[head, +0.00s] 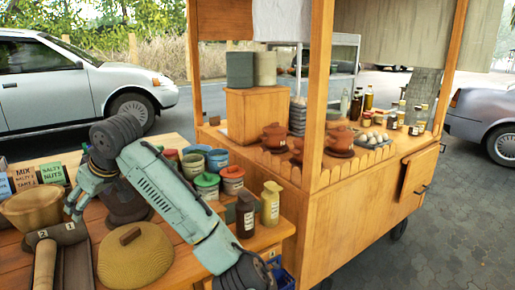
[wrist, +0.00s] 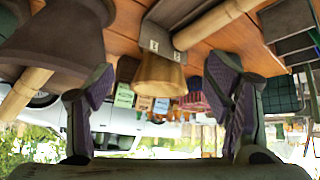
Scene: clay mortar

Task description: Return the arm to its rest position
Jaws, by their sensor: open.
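My gripper (head: 76,198) is open and empty above the left wooden table (head: 205,262), beside a tan wooden mortar (head: 32,212). In the wrist view, the two purple-padded fingers of my gripper (wrist: 161,85) stand wide apart, with nothing held between them. My arm reaches from the lower middle up to the left and bends down at the wrist. A dark clay mortar (head: 127,208) stands partly hidden behind my arm; a large dark vessel (wrist: 55,45) fills the upper left of the wrist view. The tan mortar (wrist: 160,76) shows beyond the fingers.
A woven lid (head: 135,258) and a wooden pestle (head: 44,265) lie at the front. Colored pots (head: 205,180), bottles (head: 270,203) and snack boxes (head: 50,173) crowd the table. The cart's post (head: 318,95) and counter stand to the right of my arm.

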